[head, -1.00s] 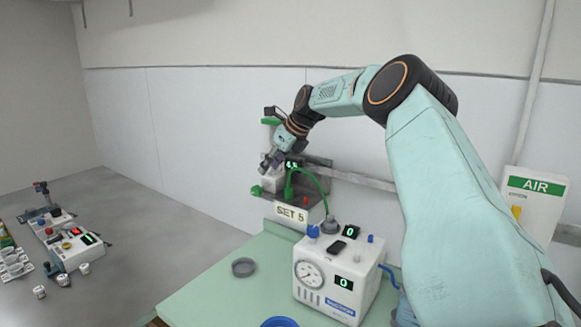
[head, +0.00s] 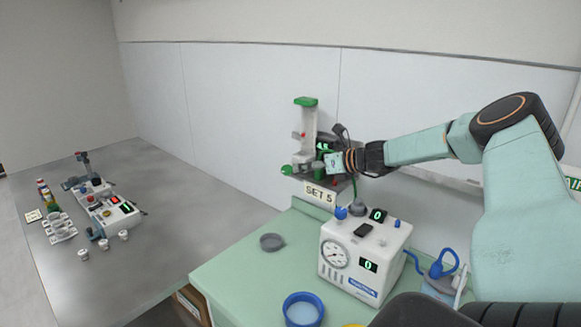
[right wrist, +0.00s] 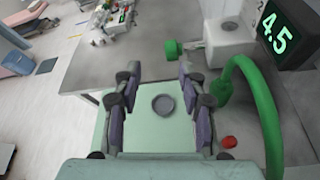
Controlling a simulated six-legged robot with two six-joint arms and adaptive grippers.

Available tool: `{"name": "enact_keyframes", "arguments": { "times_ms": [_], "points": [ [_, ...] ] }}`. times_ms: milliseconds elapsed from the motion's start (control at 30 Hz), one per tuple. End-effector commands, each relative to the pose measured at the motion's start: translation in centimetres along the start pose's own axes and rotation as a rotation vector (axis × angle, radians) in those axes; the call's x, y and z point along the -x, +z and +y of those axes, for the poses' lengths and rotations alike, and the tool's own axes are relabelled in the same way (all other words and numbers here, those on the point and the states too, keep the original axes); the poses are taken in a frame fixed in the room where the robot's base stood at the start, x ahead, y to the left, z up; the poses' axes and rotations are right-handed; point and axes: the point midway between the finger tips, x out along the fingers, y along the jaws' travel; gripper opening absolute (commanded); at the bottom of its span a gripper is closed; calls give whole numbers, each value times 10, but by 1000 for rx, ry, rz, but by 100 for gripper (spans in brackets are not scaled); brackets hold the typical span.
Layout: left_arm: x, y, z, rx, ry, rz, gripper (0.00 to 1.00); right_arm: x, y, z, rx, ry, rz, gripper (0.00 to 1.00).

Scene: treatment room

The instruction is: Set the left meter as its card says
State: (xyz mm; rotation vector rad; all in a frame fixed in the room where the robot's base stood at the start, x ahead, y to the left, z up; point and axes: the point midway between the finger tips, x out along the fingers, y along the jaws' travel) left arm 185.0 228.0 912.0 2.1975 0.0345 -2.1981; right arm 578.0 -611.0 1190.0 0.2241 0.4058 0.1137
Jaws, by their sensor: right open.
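The left meter (head: 304,125) is a clear upright tube with a green cap on the back wall. Its card (head: 320,195) reads SET 5. Its display (right wrist: 278,34) reads 4.5 in the right wrist view. A green knob (head: 287,170) sticks out at the meter's lower left; in the right wrist view the knob (right wrist: 172,48) lies beyond my fingertips, apart from them. My right gripper (head: 320,173) is in front of the meter's lower part and hides some of it. In the right wrist view the gripper (right wrist: 157,72) is open and empty. My left gripper is out of view.
A green hose (right wrist: 262,105) curves close to the right finger, and a red knob (right wrist: 228,142) lies below it. A white machine (head: 365,250) with a gauge stands on the green counter (head: 235,280). A grey dish (head: 271,242) and a blue bowl (head: 303,310) are on the counter.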

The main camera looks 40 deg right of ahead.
Motion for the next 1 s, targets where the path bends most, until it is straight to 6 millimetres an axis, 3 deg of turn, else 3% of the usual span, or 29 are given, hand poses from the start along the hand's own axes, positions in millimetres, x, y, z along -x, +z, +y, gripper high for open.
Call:
{"name": "enact_keyframes", "arguments": {
  "times_ms": [233, 467, 733, 1000],
  "points": [
    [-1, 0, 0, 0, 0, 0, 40, -3, -2, -10, 181, -75, -8, 42],
    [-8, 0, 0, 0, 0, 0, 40, -8, -4, -12, 234, -78, -1, 42],
    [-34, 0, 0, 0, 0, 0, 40, -33, -6, -13, 235, -76, -1, 42],
    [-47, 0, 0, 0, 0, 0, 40, -63, -4, -17, 233, -79, 0, 42]
  ]
}}
